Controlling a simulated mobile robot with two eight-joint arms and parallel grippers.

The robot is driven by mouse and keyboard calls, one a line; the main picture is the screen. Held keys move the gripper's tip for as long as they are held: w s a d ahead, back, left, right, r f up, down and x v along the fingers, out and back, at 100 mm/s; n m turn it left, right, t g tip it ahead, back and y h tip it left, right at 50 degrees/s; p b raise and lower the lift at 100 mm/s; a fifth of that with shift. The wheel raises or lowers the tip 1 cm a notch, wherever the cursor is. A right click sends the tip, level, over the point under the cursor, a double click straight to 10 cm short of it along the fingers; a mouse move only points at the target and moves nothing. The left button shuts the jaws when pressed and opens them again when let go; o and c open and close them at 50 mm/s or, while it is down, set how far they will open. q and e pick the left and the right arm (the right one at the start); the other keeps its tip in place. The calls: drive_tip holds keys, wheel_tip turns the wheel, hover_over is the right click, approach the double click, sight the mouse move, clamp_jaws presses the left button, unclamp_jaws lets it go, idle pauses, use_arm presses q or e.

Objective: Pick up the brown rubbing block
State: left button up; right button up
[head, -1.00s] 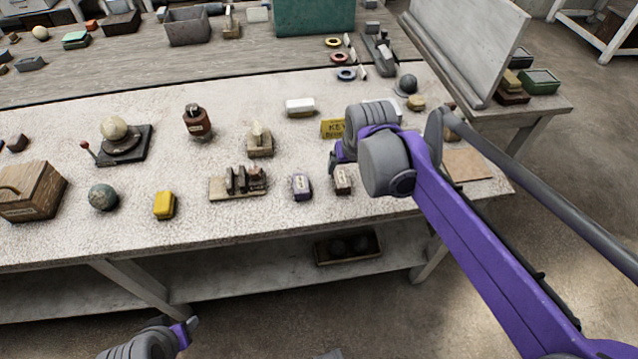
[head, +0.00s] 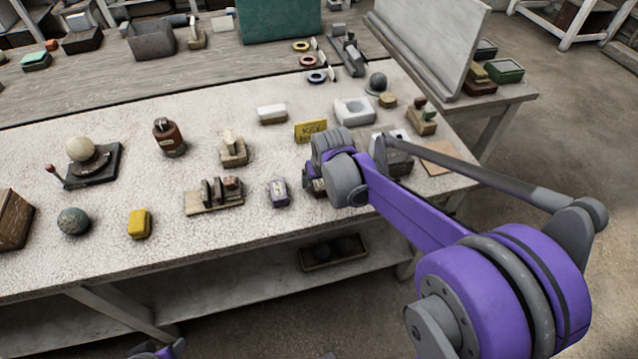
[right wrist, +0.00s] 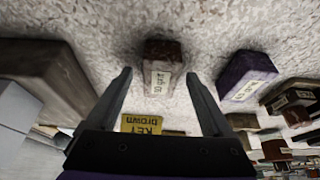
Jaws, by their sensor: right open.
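The brown rubbing block (right wrist: 163,52) lies on the pale speckled bench top. It is reddish brown with a pale printed label on its near face. In the right wrist view it sits ahead, between the lines of my right gripper's two fingers (right wrist: 160,76). The fingers are apart, with nothing between them. In the head view the right gripper (head: 310,172) is low over the bench's front part and mostly hides the block. A purple block (right wrist: 246,76) with a label lies beside it, also in the head view (head: 278,193). A small part of my left gripper (head: 165,351) shows at the bottom edge.
A yellow key sign (head: 311,131) stands behind the block. A wooden holder with dark upright pieces (head: 214,196) is left of the purple block.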

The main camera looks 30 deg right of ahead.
sight(320, 182)
clamp_jaws()
idle(0.4)
wheel_tip(320, 182, up, 10)
drive_tip(key=p, duration=0.1)
drive_tip(key=c, duration=0.7)
unclamp_jaws()
clamp_jaws()
drive_tip(key=shift+s+f, duration=0.1)
